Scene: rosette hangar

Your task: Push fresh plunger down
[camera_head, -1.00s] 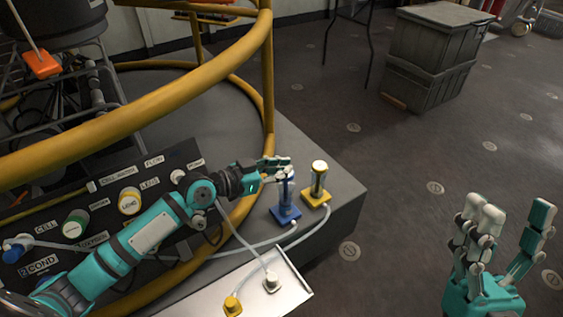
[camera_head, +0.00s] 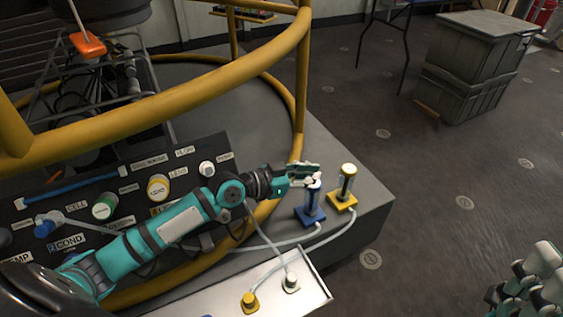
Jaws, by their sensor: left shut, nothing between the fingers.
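A blue plunger cylinder (camera_head: 312,202) with a pale top stands upright on a blue square base at the corner of the grey platform. A similar cylinder with a yellow cap and base (camera_head: 347,187) stands just to its right. I cannot read on either which is the fresh one. My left gripper (camera_head: 311,174) is shut and empty, its fingertips at the top of the blue plunger. The fingers partly hide that top, and I cannot tell whether they touch it. My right gripper (camera_head: 540,275) is at the lower right, partly cut off by the picture edge.
Pale tubes run from both bases toward a light tray (camera_head: 210,301) with yellow and white connectors. A yellow rail (camera_head: 190,120) curves around the platform. A labelled control panel (camera_head: 100,205) lies left, under my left arm. Grey crates (camera_head: 468,65) stand on the floor behind.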

